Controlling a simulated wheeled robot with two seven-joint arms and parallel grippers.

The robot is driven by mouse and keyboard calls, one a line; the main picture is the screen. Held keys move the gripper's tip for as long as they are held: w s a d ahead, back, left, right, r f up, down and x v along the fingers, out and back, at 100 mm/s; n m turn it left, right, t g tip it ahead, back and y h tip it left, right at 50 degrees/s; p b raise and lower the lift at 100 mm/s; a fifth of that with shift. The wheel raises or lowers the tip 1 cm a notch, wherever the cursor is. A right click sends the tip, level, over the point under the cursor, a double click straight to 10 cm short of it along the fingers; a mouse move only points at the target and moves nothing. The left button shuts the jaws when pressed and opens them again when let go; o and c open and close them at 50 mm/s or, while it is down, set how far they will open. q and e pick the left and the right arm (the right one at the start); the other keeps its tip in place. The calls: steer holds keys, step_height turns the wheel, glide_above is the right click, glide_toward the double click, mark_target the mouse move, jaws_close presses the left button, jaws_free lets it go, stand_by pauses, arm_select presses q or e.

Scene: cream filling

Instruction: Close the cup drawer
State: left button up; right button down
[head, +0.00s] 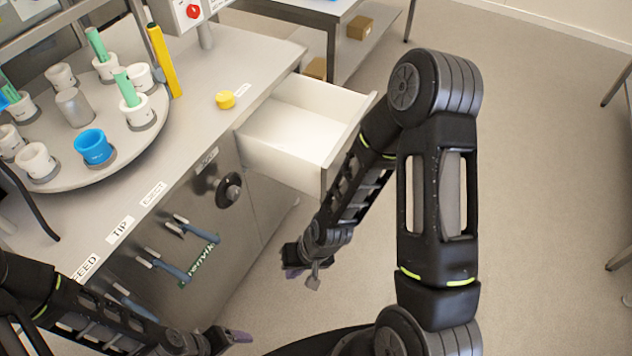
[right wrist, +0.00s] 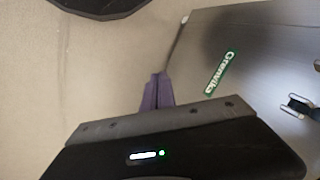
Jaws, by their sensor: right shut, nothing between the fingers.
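The cup drawer (head: 290,133) is a white, empty-looking drawer pulled out from the right end of the metal cabinet in the head view. Part of its front panel (head: 349,137) is hidden behind my right arm. My right gripper (head: 300,277) is below the drawer and in front of the cabinet, apart from both. Its purple fingers (right wrist: 157,92) are shut with nothing between them in the right wrist view. My left gripper (head: 228,340) is low at the bottom of the head view, clear of the drawer; its finger gap cannot be made out.
The cabinet front carries a black knob (head: 230,189) and blue-handled levers (head: 165,266). Open floor (head: 545,190) lies to the right.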

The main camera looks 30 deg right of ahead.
steer(key=w+d+r+m+t+h+b, duration=0.2)
steer(key=w+d+r+m+t+b, duration=0.15)
steer(key=w+d+b, duration=0.75)
steer(key=s+d+r+m+t+h+b, duration=0.1)
steer(key=s+d+r+b, duration=0.3)
steer(key=d, duration=0.9)
step_height(320, 180, up, 6)
steer(key=m+h+b, duration=0.1)
steer(key=b, duration=0.2)
steer(key=shift+f+m+t+b, duration=0.15)
steer(key=shift+m+t+b, duration=0.2)
steer(key=shift+b, duration=0.05)
steer(key=w+a+f+b, duration=0.2)
steer(key=w+f, duration=0.6)
steer(key=w, duration=0.1)
steer(key=shift+w, duration=0.15)
